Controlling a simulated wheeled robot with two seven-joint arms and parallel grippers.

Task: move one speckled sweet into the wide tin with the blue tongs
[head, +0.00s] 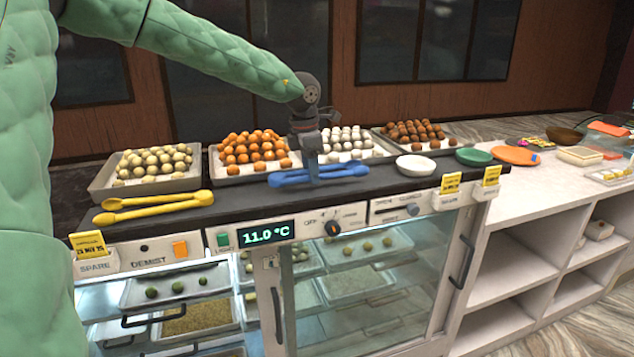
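The blue tongs (345,171) lie on the dark counter top in front of the orange and white sweets. My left gripper (313,176) points down at the middle of the blue tongs and hides part of them. Its fingers are seen edge-on, so I cannot tell whether they are open or shut, or whether they touch the tongs. Pale yellow sweets (152,158) with what look like darker specks are heaped in the far-left tray (104,181). I cannot make out for certain which container is the wide tin. My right gripper is not in view.
Yellow tongs (150,204) lie at the left of the counter. Orange sweets (254,148), white sweets (345,137) and brown sweets (413,131) fill other trays. A white dish (416,166), green dish (473,156) and orange plate (515,155) stand to the right. A glass display case (375,280) is below.

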